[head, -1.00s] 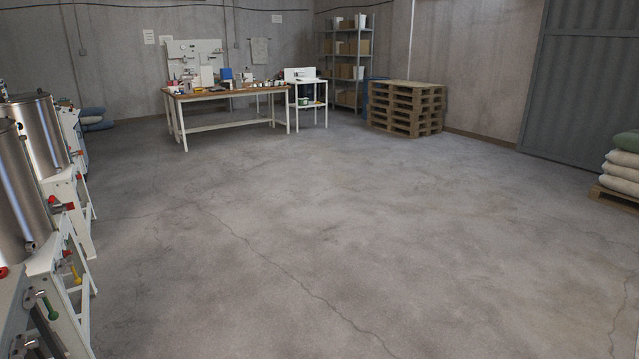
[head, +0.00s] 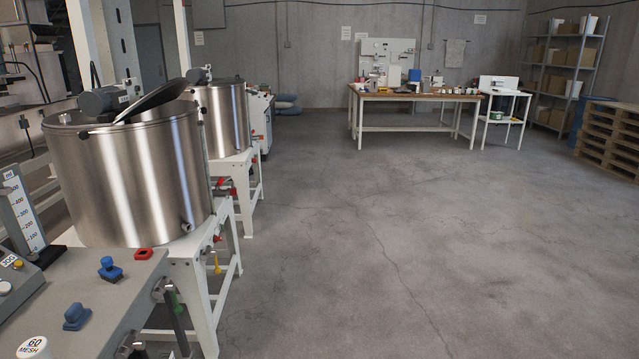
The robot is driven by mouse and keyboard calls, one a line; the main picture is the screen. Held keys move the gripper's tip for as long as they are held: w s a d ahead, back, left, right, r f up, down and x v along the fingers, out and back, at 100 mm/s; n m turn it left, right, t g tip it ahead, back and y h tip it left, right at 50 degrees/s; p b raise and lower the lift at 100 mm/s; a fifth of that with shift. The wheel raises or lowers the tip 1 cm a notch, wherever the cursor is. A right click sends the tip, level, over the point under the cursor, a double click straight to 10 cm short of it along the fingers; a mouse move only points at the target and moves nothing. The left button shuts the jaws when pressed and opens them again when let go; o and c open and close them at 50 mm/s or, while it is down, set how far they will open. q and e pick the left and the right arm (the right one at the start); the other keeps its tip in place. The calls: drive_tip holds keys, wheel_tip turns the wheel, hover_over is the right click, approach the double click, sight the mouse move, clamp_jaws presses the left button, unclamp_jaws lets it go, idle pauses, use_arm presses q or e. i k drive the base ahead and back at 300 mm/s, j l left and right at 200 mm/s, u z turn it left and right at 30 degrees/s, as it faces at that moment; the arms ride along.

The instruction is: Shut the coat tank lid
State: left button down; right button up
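Two steel tanks on white stands are at the left in the head view. The nearer tank (head: 135,180) has a dark lid flap (head: 153,99) tilted up open on its top, beside a grey motor (head: 103,100). The farther tank (head: 222,118) stands behind it, and its top is partly hidden by the raised flap. I cannot read a label saying which one is the coat tank. Neither of my grippers is in view.
A grey bench (head: 105,290) with blue knobs and a 60 mesh container (head: 35,346) is at the lower left. A workbench (head: 413,95), a small white table (head: 503,108) and pallets (head: 611,140) stand at the back. The concrete floor at the middle and right is clear.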

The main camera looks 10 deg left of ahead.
sight(170, 91)
drive_tip(key=i+u, duration=0.25)
drive_tip(key=i, duration=0.55)
drive_tip(key=i+u, duration=0.25)
drive_tip(key=i, duration=0.55)
